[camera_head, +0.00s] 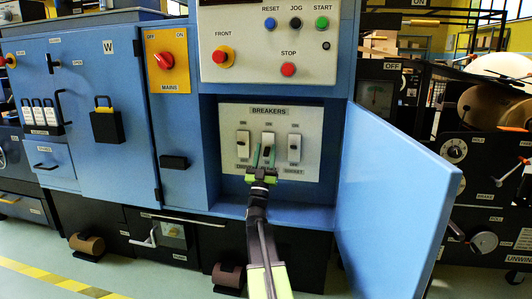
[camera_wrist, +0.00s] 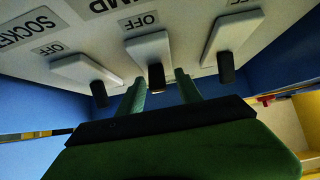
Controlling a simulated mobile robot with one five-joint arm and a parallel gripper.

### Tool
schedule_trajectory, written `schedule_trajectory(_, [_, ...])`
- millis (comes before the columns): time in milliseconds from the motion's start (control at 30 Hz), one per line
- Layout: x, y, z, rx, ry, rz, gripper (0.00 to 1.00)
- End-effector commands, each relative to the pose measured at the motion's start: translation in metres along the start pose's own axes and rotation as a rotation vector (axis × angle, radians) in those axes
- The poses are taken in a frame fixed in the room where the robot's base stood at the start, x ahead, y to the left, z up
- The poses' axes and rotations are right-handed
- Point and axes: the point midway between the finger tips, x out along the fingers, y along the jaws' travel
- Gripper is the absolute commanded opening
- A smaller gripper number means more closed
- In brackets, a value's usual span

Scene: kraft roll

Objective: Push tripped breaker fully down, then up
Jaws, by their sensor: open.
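The white BREAKERS panel (camera_head: 311,115) sits in a recess of the blue machine. It has three switches in a row: a left one (camera_head: 243,145), a middle one (camera_head: 268,138) and a right one labelled SOCKET (camera_head: 294,149). My gripper (camera_head: 263,158) is open in front of the middle switch and partly covers it. In the wrist view the black middle lever (camera_wrist: 156,77) shows between my two green fingers (camera_wrist: 160,92), with gaps on both sides. The other black levers (camera_wrist: 99,94) and (camera_wrist: 227,68) stand outside the fingers. I cannot tell which breaker is tripped.
A blue door (camera_head: 400,185) stands open right of the recess. Above is a control panel (camera_head: 255,50) with buttons, including a red STOP button (camera_head: 288,69). A yellow MAINS plate with a red knob (camera_head: 164,60) is at left. The recess floor (camera_head: 310,214) is bare.

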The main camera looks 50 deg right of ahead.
Motion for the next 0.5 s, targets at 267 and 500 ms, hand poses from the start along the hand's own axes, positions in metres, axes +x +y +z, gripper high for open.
schedule_trajectory(267, [0.038,0.031,-0.045,-0.003,0.0,0.002,0.42])
schedule_trajectory(500, [0.053,0.083,-0.074,-0.001,0.0,0.001,0.42])
